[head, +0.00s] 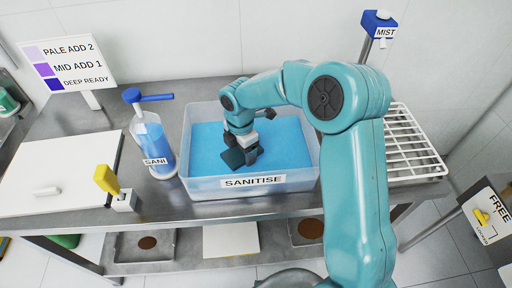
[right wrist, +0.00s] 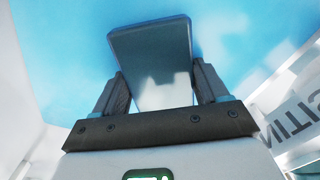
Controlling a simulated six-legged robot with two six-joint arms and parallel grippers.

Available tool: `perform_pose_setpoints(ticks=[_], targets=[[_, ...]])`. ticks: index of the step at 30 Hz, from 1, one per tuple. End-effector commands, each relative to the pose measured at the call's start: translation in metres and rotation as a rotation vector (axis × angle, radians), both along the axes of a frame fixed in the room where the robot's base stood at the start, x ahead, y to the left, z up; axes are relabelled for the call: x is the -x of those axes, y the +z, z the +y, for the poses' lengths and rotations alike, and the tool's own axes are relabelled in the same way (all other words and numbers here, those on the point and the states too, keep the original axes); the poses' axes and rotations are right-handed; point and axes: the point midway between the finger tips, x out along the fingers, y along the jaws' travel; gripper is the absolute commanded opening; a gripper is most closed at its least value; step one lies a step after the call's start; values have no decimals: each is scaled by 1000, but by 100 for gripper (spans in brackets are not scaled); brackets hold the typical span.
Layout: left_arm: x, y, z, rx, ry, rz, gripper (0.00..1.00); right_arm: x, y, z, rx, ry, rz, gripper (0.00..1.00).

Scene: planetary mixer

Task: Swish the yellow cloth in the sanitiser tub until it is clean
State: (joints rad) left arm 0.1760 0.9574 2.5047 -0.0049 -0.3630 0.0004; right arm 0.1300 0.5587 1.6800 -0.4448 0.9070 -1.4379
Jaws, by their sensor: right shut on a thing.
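The sanitiser tub (head: 254,183) is a clear bin labelled SANITISE, standing on the steel counter with blue liquid (head: 287,140) inside. My right gripper (head: 240,150) reaches down into the tub, left of its middle. It is shut on a dark grey-teal flat pad (head: 233,158), which is at or just above the liquid; I cannot tell how deep. In the right wrist view the pad (right wrist: 155,50) sits between both fingers, with the blue liquid beyond. No cloth that looks yellow shows in either view. My left gripper is not in view.
A SANI pump bottle (head: 151,140) stands left of the tub. Further left are a yellow-handled lever (head: 106,179), a white board (head: 60,170) and a colour sign (head: 66,62). A wire rack (head: 412,150) and MIST post (head: 378,28) are at the right.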

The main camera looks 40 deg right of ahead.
Motion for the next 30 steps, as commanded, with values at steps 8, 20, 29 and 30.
perform_pose_setpoints(ticks=[8,20,29,30], targets=[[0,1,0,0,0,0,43,0,1,-1,0,-1,0,49],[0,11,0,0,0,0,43,0,1,-42,0,-2,0,49],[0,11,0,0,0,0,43,0,0,-50,0,1,0,49],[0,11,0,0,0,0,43,0,0,-50,0,1,0,49]])
